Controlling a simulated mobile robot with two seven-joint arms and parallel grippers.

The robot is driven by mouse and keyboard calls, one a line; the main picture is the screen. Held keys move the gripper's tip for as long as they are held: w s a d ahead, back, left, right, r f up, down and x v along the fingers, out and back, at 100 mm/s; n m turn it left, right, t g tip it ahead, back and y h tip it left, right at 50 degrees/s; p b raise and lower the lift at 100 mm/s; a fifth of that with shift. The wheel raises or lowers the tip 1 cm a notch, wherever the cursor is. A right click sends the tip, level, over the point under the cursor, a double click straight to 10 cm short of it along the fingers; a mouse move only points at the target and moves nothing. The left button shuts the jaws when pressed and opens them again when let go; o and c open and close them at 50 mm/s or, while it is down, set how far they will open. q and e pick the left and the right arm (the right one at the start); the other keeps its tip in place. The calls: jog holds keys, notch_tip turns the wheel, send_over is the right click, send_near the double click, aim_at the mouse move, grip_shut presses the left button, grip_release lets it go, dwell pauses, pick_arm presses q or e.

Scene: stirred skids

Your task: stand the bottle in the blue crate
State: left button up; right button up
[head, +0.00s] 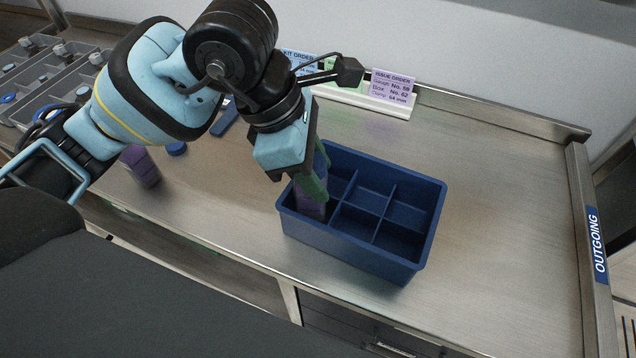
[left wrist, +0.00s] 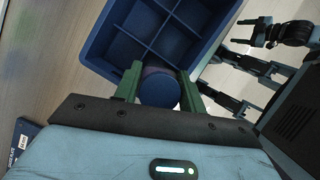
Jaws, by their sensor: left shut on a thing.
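The blue crate (head: 362,250) stands on the steel table, divided into several compartments; it also shows in the left wrist view (left wrist: 97,45). The bottle (head: 311,207) has a purple body and a blue round cap (left wrist: 160,91). My left gripper (head: 316,186) is shut on it, with green fingers on either side of the cap. The bottle is roughly upright, its lower part inside the crate's front left compartment. Its base is hidden, so I cannot tell whether it touches the floor. What looks like my right gripper (left wrist: 248,32) shows small in the left wrist view.
A purple object (head: 140,166) and a small blue piece (head: 176,149) are on the table left of the crate. Grey trays (head: 45,85) are at far left. A white card holder (head: 365,101) stands behind the crate. The table right of the crate is clear, up to a raised edge marked OUTGOING.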

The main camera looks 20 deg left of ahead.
pick_arm(q)
jog(key=shift+f, duration=1.85)
jog(key=shift+f, duration=0.2)
jog(key=o, duration=0.8)
jog(key=shift+c, duration=0.2)
jog(key=shift+r, duration=0.15)
jog(key=v, duration=1.2)
jog(key=shift+r, duration=0.1)
